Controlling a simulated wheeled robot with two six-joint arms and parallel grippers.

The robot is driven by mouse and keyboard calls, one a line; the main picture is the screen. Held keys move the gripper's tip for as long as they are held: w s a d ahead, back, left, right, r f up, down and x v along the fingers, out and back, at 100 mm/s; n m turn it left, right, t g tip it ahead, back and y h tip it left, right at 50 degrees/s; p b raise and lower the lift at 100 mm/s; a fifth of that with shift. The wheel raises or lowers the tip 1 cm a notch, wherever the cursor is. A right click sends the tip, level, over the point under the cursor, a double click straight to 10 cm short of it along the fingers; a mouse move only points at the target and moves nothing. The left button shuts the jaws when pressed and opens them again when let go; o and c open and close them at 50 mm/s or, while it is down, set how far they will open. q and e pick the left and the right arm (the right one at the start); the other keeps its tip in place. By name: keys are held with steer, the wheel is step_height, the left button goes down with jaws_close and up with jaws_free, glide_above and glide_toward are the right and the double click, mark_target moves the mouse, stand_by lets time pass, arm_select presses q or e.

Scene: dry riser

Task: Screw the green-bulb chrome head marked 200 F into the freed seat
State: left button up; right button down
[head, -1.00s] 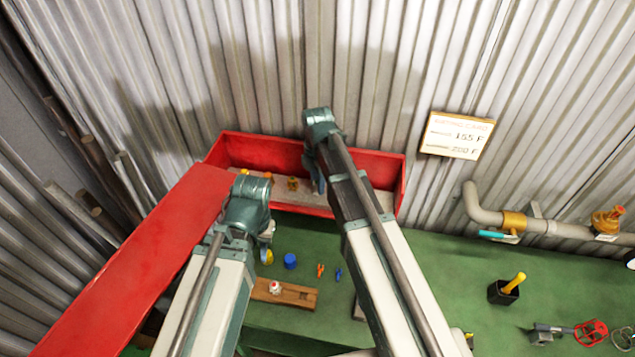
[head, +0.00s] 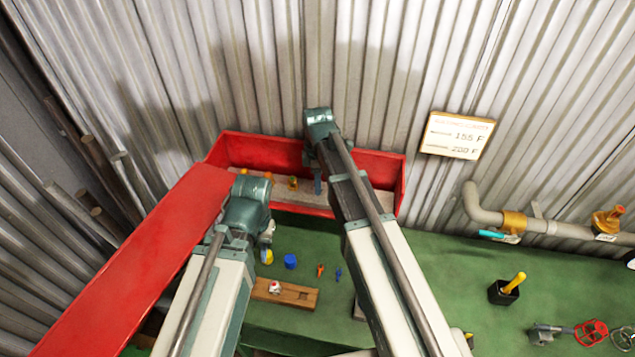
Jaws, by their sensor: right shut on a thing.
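My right gripper (head: 317,185) is over the open red box, mostly hidden behind its own arm. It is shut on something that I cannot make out. Several small heads with orange or brass tops, one of them a brass head (head: 293,183), stand on the pale rack (head: 270,193) inside the box. I cannot make out a green bulb or a 200 F mark on any head. My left gripper (head: 268,232) hangs over the green bench, left of centre; its fingers are too small and covered to read. The freed seat cannot be told from this view.
The red box (head: 355,163) has its long lid (head: 140,265) at the left. A wooden block (head: 290,294), a blue cap (head: 290,261) and small orange and blue pieces lie on the green bench (head: 400,262). A pipe (head: 570,231) with valves runs right, below the rating card (head: 457,136).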

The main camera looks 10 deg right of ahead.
steer(key=m, duration=0.5)
steer(key=shift+m, duration=0.4)
steer(key=m, duration=0.5)
steer(key=shift+m, duration=0.3)
steer(key=c, duration=0.5)
jaws_free()
